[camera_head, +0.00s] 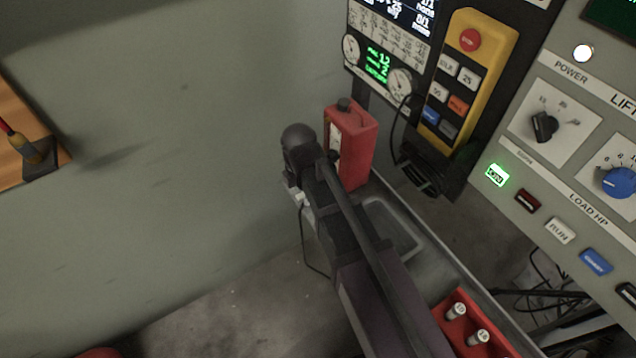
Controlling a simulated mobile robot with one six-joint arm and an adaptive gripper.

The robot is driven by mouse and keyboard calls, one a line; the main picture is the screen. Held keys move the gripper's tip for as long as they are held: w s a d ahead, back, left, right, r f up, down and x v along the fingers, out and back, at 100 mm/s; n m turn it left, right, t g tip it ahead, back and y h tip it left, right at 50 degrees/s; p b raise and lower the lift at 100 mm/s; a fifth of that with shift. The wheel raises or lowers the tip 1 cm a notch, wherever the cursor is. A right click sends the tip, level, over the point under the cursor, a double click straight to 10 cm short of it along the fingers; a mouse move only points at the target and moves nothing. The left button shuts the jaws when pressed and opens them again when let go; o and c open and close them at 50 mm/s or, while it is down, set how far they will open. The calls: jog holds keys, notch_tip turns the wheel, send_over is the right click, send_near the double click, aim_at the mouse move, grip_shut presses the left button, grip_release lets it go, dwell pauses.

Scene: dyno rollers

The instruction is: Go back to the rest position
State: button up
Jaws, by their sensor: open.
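My dark arm (345,225) reaches up from the bottom edge to a rounded joint (300,145) in the middle of the view. A small pale part and a thin hanging cable show just below that joint. The fingers of my gripper do not show; the end of the arm is hidden or too unclear to make out. I see nothing held.
A red box (351,140) stands right behind my arm's joint, close to it. A grey tray (440,268) runs beside my arm, with a red holder (455,332) at its front. A yellow pendant (466,80) and a control panel (572,135) are at right.

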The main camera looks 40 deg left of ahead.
jog(key=shift+w, duration=0.15)
jog(key=shift+w+r+p, duration=0.1)
jog(key=shift+r+p, duration=0.35)
jog(key=shift+p, duration=0.05)
notch_tip(320, 180, up, 8)
jog(key=p, duration=0.8)
jog(key=shift+r+p, duration=0.35)
